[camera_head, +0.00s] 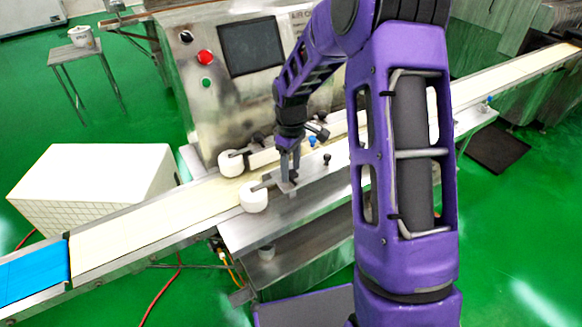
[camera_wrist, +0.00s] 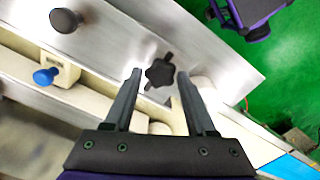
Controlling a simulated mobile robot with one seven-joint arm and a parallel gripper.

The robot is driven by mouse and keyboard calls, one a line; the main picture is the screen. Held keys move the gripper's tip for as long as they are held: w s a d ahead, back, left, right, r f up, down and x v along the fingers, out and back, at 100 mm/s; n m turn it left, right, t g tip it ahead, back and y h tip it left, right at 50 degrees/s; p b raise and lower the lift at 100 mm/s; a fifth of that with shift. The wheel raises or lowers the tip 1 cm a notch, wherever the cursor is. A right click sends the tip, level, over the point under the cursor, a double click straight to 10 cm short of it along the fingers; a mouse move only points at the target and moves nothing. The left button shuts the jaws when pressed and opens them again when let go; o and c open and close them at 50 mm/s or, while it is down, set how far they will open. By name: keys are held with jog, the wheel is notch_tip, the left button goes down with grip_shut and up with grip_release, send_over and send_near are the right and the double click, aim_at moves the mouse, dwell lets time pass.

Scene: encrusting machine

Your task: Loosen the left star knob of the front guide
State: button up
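A black star knob (camera_wrist: 160,73) on a short threaded stem sits at the metal plate of the front guide in the wrist view. My gripper (camera_wrist: 160,76) is open, with one finger on each side of the star knob. A gap shows between each finger and the knob; I cannot tell how far the fingertips are above it. In the head view my gripper (camera_head: 288,178) points down at the front guide, just right of the near white roller (camera_head: 254,198). The star knob is hidden there by the fingers.
A round black knob (camera_wrist: 65,20) and a blue knob (camera_wrist: 45,76) lie left in the wrist view. The conveyor belt (camera_head: 150,220) runs past the guide. A far white roller (camera_head: 236,162) and the machine panel (camera_head: 251,45) with a red button (camera_head: 205,57) stand behind.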

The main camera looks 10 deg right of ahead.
aim_at(291, 173)
jog(key=shift+o, duration=1.2)
notch_tip(291, 173, up, 17)
jog(key=shift+r+p, duration=0.2)
jog(key=shift+p, duration=0.15)
